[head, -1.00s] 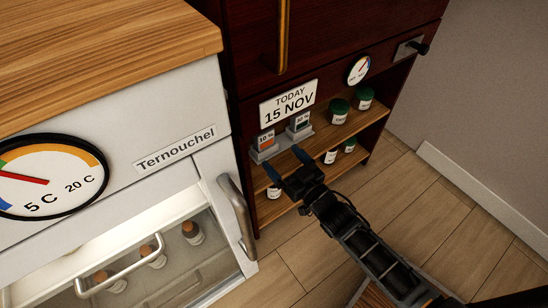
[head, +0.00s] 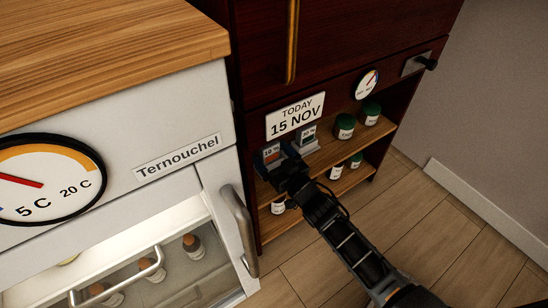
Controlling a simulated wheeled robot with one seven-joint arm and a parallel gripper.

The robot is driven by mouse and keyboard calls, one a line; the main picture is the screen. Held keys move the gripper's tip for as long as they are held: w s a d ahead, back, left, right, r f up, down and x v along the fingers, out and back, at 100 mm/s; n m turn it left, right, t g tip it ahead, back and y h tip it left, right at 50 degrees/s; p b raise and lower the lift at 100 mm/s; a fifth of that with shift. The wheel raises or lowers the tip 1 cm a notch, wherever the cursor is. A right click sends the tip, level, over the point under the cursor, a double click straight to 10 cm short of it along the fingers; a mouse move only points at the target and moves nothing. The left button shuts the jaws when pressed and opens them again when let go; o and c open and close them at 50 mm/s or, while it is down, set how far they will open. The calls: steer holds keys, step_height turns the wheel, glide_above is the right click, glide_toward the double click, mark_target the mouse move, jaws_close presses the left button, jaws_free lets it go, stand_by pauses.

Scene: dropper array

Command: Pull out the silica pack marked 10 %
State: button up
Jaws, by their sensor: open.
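The silica pack marked 10 % (head: 271,152), with an orange patch, stands in a small grey holder on the upper shelf of the dark red cabinet. A second pack with a green patch (head: 307,134), which seems to read 30 %, stands in the same holder to its right. My gripper (head: 276,161) is open at the front of the 10 % pack, its fingertips near the pack's left and right sides. I cannot tell whether the fingers touch the pack. The gripper hides the pack's lower part and much of the holder.
Green-lidded jars (head: 345,126) stand on the upper shelf to the right, others on the lower shelf. A sign reading 15 NOV (head: 295,117) hangs just above the packs. The white fridge (head: 180,170) with a protruding handle (head: 240,225) is close on the left. The floor at right is clear.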

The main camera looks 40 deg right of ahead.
steer(key=shift+c, duration=0.4)
steer(key=c, duration=1.1)
steer(key=shift+r+p, duration=0.65)
steer(key=shift+p, duration=0.05)
steer(key=shift+r, duration=0.2)
steer(key=shift+c, duration=0.9)
steer(key=shift+r+p, duration=2.55)
steer(key=shift+p, duration=0.15)
